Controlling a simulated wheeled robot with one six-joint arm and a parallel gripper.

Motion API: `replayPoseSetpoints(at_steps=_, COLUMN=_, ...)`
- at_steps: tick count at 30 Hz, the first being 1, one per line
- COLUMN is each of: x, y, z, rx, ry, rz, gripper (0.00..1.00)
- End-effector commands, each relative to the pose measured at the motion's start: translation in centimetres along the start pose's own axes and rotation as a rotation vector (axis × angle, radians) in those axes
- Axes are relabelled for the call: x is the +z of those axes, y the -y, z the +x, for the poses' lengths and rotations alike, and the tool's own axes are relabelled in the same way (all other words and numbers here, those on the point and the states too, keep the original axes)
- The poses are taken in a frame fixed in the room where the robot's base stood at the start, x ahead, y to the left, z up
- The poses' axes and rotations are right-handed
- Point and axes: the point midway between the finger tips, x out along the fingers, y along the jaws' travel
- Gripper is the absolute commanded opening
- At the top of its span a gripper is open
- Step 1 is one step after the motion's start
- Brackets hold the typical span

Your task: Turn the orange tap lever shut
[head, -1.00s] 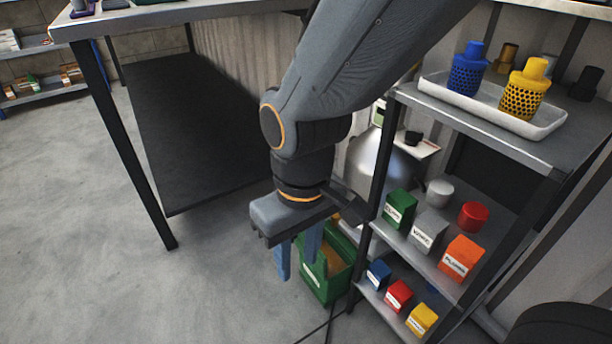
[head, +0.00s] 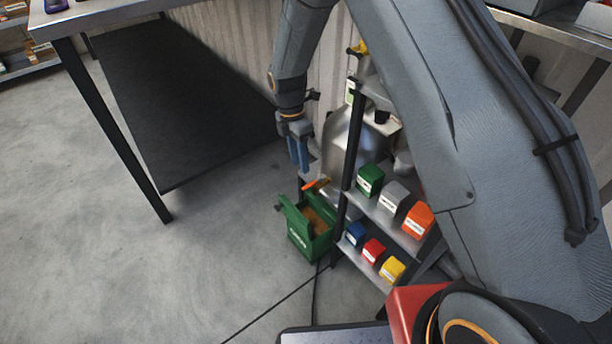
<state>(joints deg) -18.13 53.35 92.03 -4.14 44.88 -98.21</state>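The orange tap lever (head: 316,184) shows as a small orange bar low in front of the silver tank (head: 342,143), just above a green box. The tap body behind it is too small and shaded to make out. My gripper (head: 298,168) points down, a little above and to the left of the lever, apart from it in the picture. Its two blue fingers show a narrow gap with nothing seen between them. The depth between fingers and lever is hard to judge. The shelf post and my arm hide part of the tank.
A green open box (head: 310,238) stands on the floor below the lever. A shelf rack with a dark post (head: 350,150) and several coloured boxes stands close to the right. Grey floor (head: 100,260) is clear at left.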

Motion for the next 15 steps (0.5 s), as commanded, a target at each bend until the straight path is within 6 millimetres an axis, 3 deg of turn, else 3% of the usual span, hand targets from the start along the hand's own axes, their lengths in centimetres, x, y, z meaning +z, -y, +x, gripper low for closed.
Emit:
replayPoseSetpoints(at_steps=8, x=1.4, y=-0.5, z=2.3, rx=-0.013, ry=-0.001, rz=-0.080, gripper=0.33)
replayPoseSetpoints(at_steps=15, x=1.3, y=-0.4, z=6.0, rx=-0.015, ry=-0.001, rz=-0.079, gripper=0.33)
